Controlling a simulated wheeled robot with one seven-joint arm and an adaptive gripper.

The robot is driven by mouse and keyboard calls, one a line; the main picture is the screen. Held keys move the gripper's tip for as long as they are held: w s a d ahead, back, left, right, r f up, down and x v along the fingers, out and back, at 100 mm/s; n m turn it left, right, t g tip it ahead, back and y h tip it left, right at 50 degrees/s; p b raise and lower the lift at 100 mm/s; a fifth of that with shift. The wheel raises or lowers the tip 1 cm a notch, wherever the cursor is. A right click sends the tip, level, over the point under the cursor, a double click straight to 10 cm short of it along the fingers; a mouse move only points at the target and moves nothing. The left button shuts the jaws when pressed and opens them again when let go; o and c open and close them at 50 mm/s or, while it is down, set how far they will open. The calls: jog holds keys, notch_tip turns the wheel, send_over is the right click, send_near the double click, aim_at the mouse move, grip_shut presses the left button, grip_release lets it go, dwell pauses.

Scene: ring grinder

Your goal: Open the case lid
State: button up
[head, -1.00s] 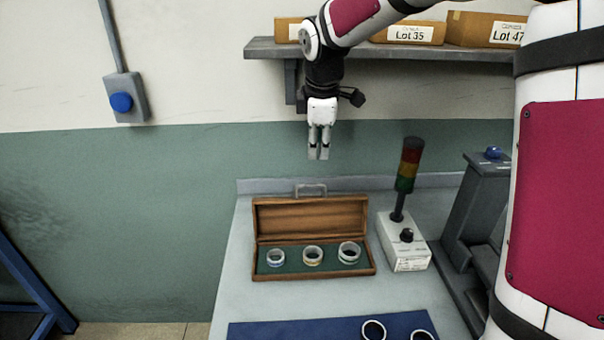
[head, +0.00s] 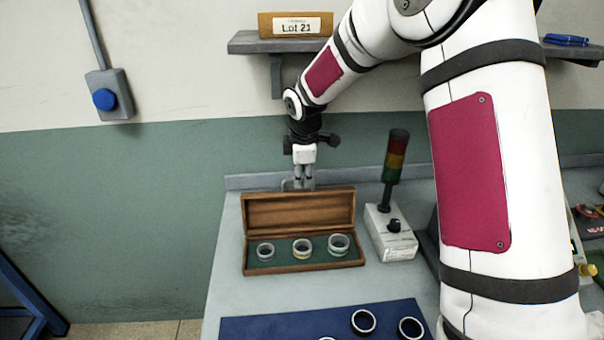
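The wooden case (head: 301,268) sits on the bench with its lid (head: 299,212) standing up at the back, so the case is open. Three rings rest on its green lining: a left ring (head: 265,250), a middle ring (head: 302,248) and a right ring (head: 339,244). A grey handle (head: 286,184) shows at the lid's top edge. My gripper (head: 303,183) points down at the lid's top edge by the handle. Its fingers look close together. I cannot tell whether they hold the handle.
A control box with a signal tower (head: 391,240) stands right of the case. A blue mat (head: 270,327) with dark rings (head: 364,322) lies in front. A shelf (head: 260,45) with a Lot 21 box (head: 295,25) hangs above. The bench left of the case is clear.

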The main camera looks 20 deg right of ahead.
jog(key=shift+w+f, duration=0.1)
jog(key=shift+f, duration=0.05)
jog(key=shift+c, duration=0.2)
grip_shut()
jog(key=s, duration=0.1)
jog(key=s+p, duration=0.2)
jog(key=shift+s+a+r, duration=0.2)
jog(key=shift+s+a, duration=0.1)
jog(key=shift+s, duration=0.05)
